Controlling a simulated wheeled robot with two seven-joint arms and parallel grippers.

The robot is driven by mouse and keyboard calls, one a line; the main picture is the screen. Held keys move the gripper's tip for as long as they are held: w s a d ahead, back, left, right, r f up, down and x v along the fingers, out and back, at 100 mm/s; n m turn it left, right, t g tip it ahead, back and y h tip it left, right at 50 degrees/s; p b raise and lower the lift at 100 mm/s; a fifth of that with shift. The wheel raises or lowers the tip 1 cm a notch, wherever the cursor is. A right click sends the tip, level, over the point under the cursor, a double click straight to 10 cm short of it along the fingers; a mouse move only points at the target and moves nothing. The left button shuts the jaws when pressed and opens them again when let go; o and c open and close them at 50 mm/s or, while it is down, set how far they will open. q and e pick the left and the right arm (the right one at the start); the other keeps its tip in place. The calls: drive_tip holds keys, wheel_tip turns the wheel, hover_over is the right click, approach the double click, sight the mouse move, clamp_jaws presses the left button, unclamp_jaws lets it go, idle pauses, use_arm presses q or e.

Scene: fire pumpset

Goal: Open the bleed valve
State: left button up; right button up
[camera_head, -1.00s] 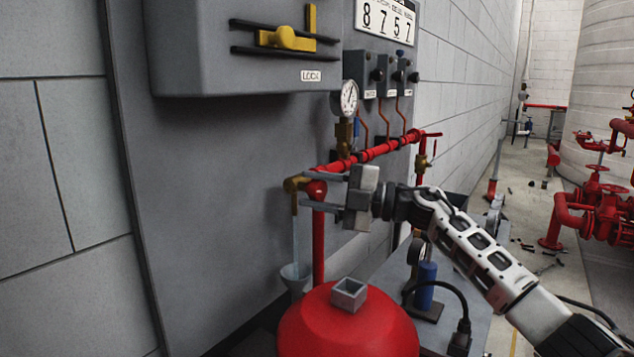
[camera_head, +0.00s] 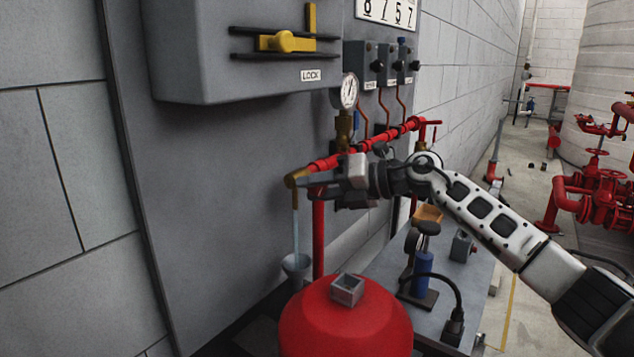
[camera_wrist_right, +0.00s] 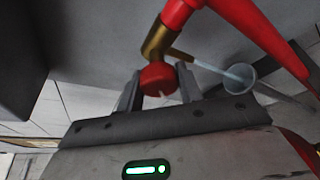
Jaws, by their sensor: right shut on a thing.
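The bleed valve sits at the near end of a red pipe (camera_head: 385,147). It has a brass body with a downturned spout (camera_head: 294,181) and a red knob (camera_wrist_right: 157,78). My right gripper (camera_head: 314,191) is at this knob; in the right wrist view its two fingers (camera_wrist_right: 159,84) hold the knob from both sides. The fingers mostly hide the knob in the head view. A pale stream of water (camera_head: 295,225) runs from the spout down into a grey funnel (camera_head: 296,264). My left gripper is not in view.
A pressure gauge (camera_head: 349,90) stands above the pipe. A grey box with a yellow lever (camera_head: 287,41) hangs above left. A red tank (camera_head: 345,325) with a square grey socket (camera_head: 347,289) is below. A blue cylinder (camera_head: 422,273) stands on the bench right.

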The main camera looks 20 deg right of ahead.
drive_tip(key=shift+n+h, duration=0.3)
drive_tip(key=shift+n, duration=0.3)
drive_tip(key=shift+n+h+p, duration=0.3)
drive_tip(key=shift+n+p, duration=0.1)
drive_tip(key=shift+n, duration=0.2)
drive_tip(key=shift+t, duration=0.3)
drive_tip(key=o, duration=1)
drive_tip(key=shift+c, duration=0.2)
drive_tip(key=shift+d, duration=0.15)
